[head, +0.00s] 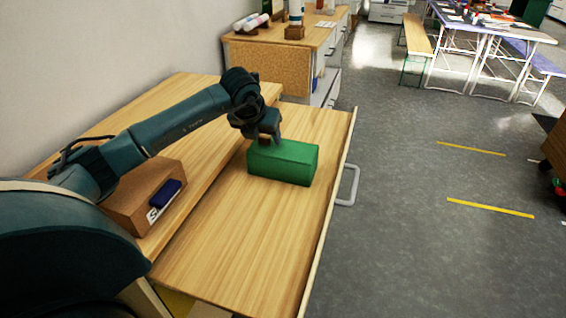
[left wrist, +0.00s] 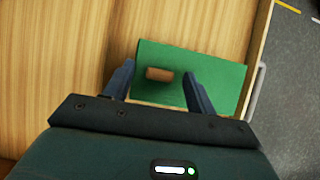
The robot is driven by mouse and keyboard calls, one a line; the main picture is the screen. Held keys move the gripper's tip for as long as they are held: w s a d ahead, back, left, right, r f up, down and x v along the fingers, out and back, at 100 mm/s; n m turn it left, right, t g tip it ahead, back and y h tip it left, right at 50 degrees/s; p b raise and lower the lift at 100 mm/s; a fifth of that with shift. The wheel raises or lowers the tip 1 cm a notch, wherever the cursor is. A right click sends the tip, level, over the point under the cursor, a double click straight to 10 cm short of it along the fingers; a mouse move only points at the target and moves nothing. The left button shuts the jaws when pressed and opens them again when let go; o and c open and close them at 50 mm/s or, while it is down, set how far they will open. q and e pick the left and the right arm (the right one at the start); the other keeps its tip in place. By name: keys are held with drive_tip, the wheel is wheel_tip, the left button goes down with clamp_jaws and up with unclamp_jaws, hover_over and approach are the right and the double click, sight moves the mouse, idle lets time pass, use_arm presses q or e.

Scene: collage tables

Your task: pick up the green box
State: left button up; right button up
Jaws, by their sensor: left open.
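The green box (head: 290,163) lies in the open wooden drawer (head: 235,235), near its far end and the front panel. It also shows in the left wrist view (left wrist: 220,88). A small brown piece (left wrist: 159,74) shows on top of the box, like a knob or handle. My left gripper (head: 264,137) is directly over the left part of the box. In the left wrist view its fingers (left wrist: 158,69) are apart, one on each side of the brown piece. I cannot tell whether they touch the box. My right gripper is not in view.
A brown box (head: 140,205) with a dark blue object (head: 165,193) stands on the cabinet top at left. A drawer handle (head: 348,186) sticks out at right. Behind is another wooden cabinet (head: 270,67).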

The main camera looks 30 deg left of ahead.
use_arm(q)
drive_tip(key=shift+f, duration=0.1)
drive_tip(key=shift+w, duration=0.1)
clamp_jaws()
idle(0.5)
